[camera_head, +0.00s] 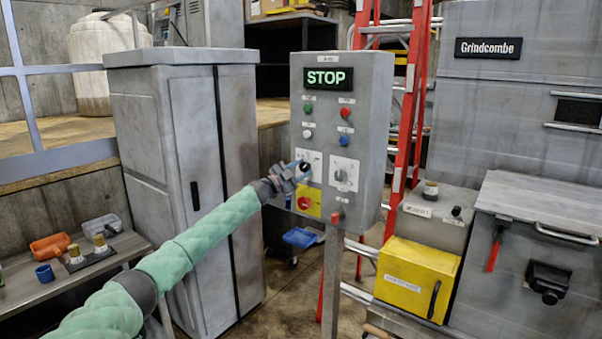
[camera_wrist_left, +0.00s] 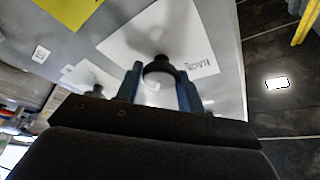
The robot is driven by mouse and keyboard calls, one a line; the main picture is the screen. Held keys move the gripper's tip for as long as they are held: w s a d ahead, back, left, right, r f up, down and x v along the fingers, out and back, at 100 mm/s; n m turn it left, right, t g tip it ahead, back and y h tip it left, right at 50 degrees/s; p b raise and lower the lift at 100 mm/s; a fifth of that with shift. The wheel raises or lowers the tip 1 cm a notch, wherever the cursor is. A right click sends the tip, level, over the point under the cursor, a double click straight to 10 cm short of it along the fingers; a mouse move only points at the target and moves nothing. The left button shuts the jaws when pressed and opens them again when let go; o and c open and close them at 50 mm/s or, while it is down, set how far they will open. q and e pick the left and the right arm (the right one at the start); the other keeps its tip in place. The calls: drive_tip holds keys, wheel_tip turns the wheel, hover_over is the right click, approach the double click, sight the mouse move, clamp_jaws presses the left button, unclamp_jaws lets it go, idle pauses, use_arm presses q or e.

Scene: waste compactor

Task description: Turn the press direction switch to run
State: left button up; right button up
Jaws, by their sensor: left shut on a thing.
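The grey control panel (camera_head: 375,110) stands upright on a post. It has a lit STOP display (camera_head: 328,78) and two rotary switches on white plates. My left gripper (camera_head: 301,170) is at the left rotary switch (camera_head: 305,167). In the left wrist view, the gripper's blue-grey fingers (camera_wrist_left: 160,74) stand on both sides of the dark round knob (camera_wrist_left: 158,67), shut on it. The right rotary switch (camera_head: 343,176) is free. My right gripper is not in view.
Green, red, white and blue buttons sit above the switches. A red emergency button on a yellow plate (camera_head: 316,204) is just below my gripper. A grey cabinet (camera_head: 190,150) stands left, a red ladder (camera_head: 405,120) behind, and the Grindcombe machine (camera_head: 520,150) right.

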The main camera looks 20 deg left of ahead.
use_arm(q)
drive_tip(key=shift+m, duration=0.6)
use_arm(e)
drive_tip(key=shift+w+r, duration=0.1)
use_arm(q)
drive_tip(key=o, duration=1)
drive_tip(key=shift+s+a, duration=0.1)
drive_tip(key=shift+s+a+f+b, duration=0.2)
drive_tip(key=shift+f+b, duration=0.05)
drive_tip(key=shift+b, duration=0.05)
drive_tip(key=b+v, duration=0.2)
drive_tip(key=v, duration=0.5)
drive_tip(key=shift+r+b, duration=0.2)
drive_tip(key=shift+b, duration=0.1)
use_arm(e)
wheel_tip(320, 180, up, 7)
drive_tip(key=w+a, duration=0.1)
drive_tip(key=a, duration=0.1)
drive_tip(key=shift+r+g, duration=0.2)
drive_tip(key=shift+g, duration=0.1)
